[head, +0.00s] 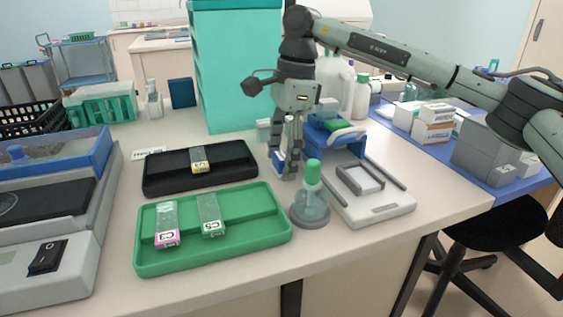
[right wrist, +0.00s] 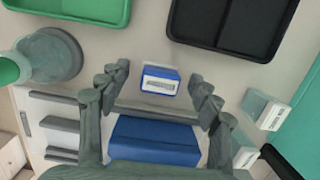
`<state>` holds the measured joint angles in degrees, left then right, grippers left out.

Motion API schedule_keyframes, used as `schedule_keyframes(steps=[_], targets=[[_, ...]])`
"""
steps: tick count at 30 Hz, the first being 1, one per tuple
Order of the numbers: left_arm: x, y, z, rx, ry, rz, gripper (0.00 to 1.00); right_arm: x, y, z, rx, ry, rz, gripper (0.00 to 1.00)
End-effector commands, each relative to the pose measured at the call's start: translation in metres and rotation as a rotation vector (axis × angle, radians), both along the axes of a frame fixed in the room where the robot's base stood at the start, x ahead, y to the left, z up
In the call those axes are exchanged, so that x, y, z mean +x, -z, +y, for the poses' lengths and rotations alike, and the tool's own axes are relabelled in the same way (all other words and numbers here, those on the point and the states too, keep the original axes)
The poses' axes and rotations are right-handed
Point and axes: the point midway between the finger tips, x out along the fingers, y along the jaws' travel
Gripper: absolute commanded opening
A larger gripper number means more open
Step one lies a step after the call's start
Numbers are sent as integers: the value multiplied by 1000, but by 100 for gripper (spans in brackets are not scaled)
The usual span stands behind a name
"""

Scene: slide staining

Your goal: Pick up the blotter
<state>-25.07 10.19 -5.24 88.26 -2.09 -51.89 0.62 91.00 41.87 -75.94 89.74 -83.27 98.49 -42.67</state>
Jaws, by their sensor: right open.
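In the right wrist view the open fingers (right wrist: 159,76) are on either side of the block, with gaps on both sides. I cannot tell the exact height of the fingertips. My left gripper is out of view.
A green-capped bottle (head: 312,185) stands close in front of my right gripper. The blue stand (head: 349,145) and a white-grey device (head: 379,210) are to the right. The black tray (head: 220,180) and green tray (head: 255,235) hold labelled slides. A tall teal cabinet (head: 235,70) stands behind.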

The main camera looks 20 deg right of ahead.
Motion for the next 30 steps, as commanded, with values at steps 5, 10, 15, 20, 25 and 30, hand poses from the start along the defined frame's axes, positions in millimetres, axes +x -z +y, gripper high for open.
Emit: schedule_keyframes(steps=[5,10,15,20,25,30], targets=[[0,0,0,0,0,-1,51,0,0,0,0,0,0,64],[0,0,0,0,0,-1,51,0,0,0,0,0,0,45],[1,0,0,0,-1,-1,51,0,0,0,0,0,0,24],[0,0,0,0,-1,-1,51,0,0,0,0,0,0,12],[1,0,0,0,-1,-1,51,0,0,0,1,0,-1,12],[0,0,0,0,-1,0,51,0,-2,0,1,0,-1,12]])
